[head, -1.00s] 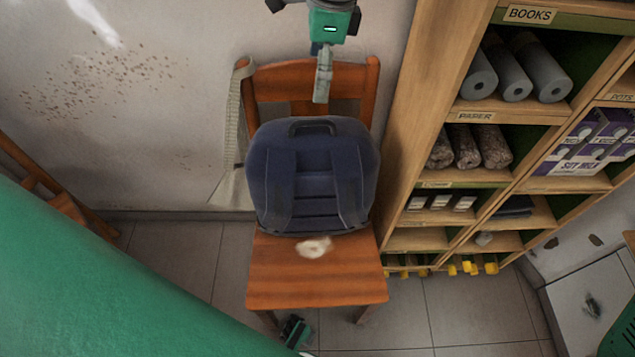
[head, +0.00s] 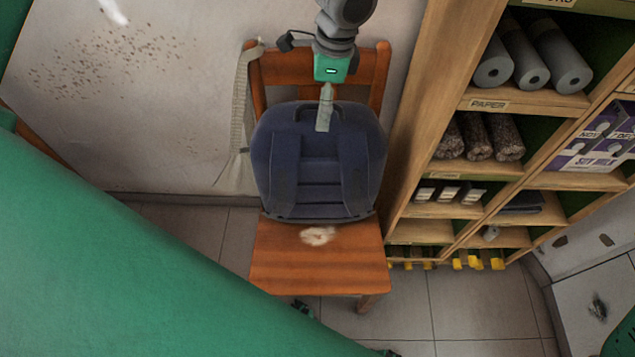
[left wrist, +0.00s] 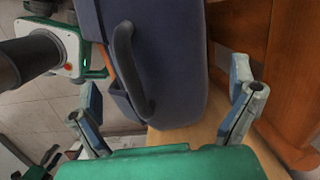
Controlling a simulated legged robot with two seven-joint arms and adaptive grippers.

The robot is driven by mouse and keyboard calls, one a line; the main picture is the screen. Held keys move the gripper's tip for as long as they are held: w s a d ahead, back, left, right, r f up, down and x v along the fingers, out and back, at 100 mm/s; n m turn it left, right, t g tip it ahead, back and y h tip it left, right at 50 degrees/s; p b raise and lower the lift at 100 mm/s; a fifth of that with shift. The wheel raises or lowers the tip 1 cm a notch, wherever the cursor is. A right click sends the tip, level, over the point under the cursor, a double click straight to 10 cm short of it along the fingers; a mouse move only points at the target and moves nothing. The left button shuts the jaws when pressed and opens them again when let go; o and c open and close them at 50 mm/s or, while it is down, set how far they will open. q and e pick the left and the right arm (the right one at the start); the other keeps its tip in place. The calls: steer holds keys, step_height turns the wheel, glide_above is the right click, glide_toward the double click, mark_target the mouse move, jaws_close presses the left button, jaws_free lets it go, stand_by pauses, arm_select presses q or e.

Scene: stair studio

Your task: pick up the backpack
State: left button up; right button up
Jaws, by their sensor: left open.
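The dark blue backpack (head: 282,165) stands upright on the seat of a wooden chair (head: 320,275), leaning on its backrest. Its dark top handle (head: 299,112) forms a loop, and the handle also shows in the left wrist view (left wrist: 125,60). My left gripper (head: 325,122) comes down from the top of the head view, with its grey finger overlapping the handle there. In the left wrist view the left gripper (left wrist: 165,95) is open, its two fingers apart with the backpack (left wrist: 180,50) and handle between and beyond them. Contact cannot be told. My right gripper is not clearly seen.
A wooden shelf unit (head: 420,90) with rolls and boxes stands close on the right. A pale strap (head: 240,110) hangs on the chair's left post. A wall is behind. Tiled floor (head: 380,320) lies clear in front.

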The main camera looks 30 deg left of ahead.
arm_select(q)
steer(key=f, duration=0.2)
steer(key=shift+d+f, duration=0.25)
steer(key=shift+f, duration=0.1)
steer(key=shift+s+a, duration=0.1)
steer(key=shift+a, duration=0.15)
steer(key=shift+c, duration=0.8)
steer(key=shift+a, duration=0.25)
steer(key=c, duration=1.4)
steer(key=shift+d, duration=0.1)
